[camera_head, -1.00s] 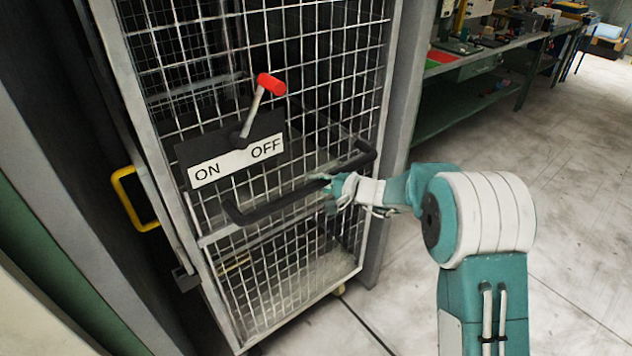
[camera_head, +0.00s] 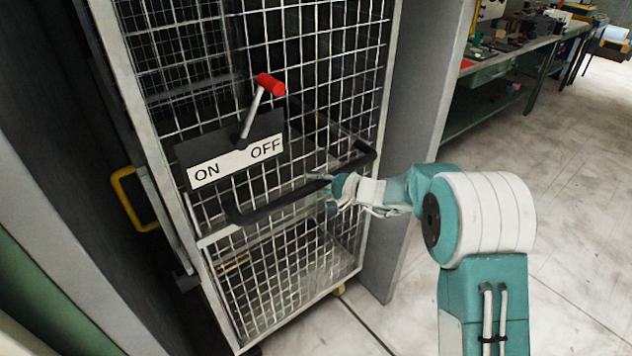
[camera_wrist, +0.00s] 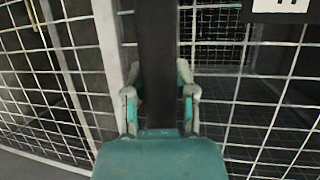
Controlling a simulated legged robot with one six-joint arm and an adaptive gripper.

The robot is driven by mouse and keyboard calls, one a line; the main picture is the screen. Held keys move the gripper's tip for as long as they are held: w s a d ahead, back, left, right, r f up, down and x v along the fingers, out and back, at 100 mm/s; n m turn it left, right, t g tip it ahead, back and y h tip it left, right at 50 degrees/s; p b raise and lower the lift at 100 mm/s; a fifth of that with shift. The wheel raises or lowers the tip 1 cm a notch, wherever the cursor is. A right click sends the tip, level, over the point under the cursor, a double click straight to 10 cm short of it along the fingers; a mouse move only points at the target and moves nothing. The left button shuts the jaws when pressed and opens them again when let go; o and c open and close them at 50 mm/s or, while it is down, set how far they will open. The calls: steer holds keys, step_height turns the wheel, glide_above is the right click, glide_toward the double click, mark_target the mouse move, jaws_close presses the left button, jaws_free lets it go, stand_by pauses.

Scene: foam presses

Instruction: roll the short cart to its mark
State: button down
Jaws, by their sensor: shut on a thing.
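The cart (camera_head: 208,241) is a light metal frame with wire mesh sides, upright on the floor at the left and middle of the head view. A black handle bar (camera_head: 283,200) runs across its near face. My gripper (camera_head: 326,186) is shut on the handle bar, right of its middle. In the wrist view the dark bar (camera_wrist: 158,70) passes between the two fingers (camera_wrist: 158,100). A black plate (camera_head: 228,160) marked ON and OFF, with a red-tipped lever (camera_head: 270,85), is on the cart's near face. No floor mark can be made out.
A grey post or panel (camera_head: 425,130) stands just right of the cart. A yellow handle (camera_head: 128,200) is at its left, by dark panels. A green workbench (camera_head: 505,65) with several items is at the back right. The floor (camera_head: 560,190) at right is clear.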

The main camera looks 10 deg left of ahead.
steer(key=shift+a+r, duration=0.15)
steer(key=c, duration=0.6)
jaws_free()
steer(key=shift+o, duration=1)
steer(key=shift+a, duration=0.1)
steer(key=shift+w+a, duration=0.1)
steer(key=v, duration=1.2)
